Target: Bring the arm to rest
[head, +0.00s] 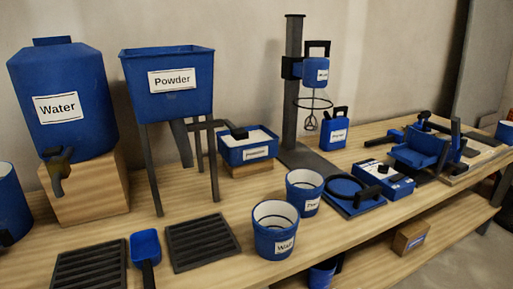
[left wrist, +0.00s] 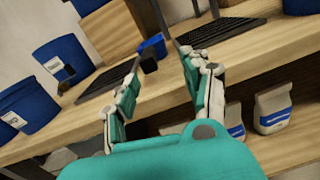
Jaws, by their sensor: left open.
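My left gripper (left wrist: 160,80) shows in the left wrist view with its two green and grey fingers spread apart. It is open and nothing is between the fingers. It points at the front edge of the wooden workbench, with a blue scoop (left wrist: 152,46) and dark grates beyond the fingertips. Neither of my arms shows in the head view. My right gripper is in neither view.
The bench (head: 200,275) carries a Water tank (head: 75,85), a Powder hopper (head: 170,100), a mixer stand (head: 293,90), two blue buckets (head: 276,240) and a scoop (head: 146,248). A lower shelf holds a small box (head: 410,237); bags (left wrist: 272,110) stand below the bench edge.

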